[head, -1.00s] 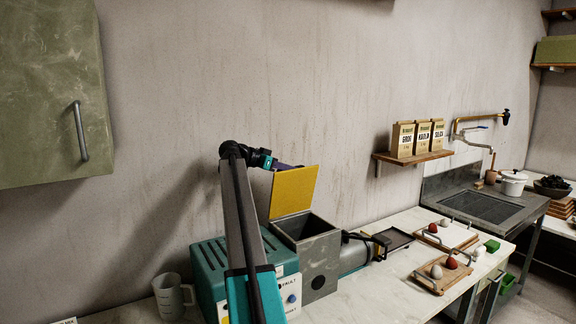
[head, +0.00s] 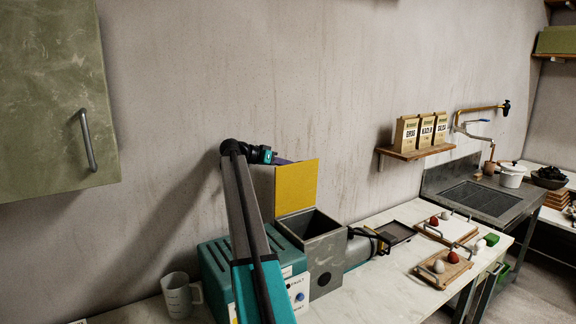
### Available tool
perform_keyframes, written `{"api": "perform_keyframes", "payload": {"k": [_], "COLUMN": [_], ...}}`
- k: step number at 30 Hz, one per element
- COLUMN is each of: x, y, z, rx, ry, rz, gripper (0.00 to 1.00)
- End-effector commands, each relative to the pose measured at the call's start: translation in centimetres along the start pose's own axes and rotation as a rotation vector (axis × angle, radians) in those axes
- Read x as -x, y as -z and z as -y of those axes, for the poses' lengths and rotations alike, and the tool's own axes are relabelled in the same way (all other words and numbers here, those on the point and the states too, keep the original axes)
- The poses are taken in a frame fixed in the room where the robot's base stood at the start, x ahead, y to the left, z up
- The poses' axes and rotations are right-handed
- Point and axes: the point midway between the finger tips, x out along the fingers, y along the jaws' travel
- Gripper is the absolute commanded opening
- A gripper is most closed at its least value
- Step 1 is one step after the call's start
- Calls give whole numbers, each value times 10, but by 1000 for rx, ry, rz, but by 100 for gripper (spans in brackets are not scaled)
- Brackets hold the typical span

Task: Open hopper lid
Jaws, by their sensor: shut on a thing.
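The hopper (head: 320,258) is a grey box on the counter with its dark mouth uncovered. Its yellow lid (head: 297,188) stands up, close to upright, at the back edge of the mouth. My gripper (head: 284,162) is at the lid's upper left edge, shut on the lid. Its fingertips are mostly hidden behind the lid. My arm reaches up from the bottom, in front of the teal machine housing (head: 215,268) beside the hopper.
A clear measuring jug (head: 178,296) stands left of the machine. A dark tray (head: 395,232) and boards with several egg-shaped pieces (head: 440,268) lie to the right. A wall shelf (head: 415,153) holds three bags. A green cabinet (head: 55,100) hangs at upper left.

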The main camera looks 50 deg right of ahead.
Motion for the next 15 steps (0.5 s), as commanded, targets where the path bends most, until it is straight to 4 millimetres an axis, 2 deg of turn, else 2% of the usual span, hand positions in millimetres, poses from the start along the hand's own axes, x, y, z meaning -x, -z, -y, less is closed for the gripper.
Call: {"api": "perform_keyframes", "payload": {"k": [4,5,7,15], "x": [-1,-1,0,4], "y": [1,1,0,-1], "z": [-1,0,0,2], "rx": [-1,0,0,1], "ry": [-4,-3,-1,4], "rz": [-4,-4,-4,-3], "gripper": [0,16,28,29]}}
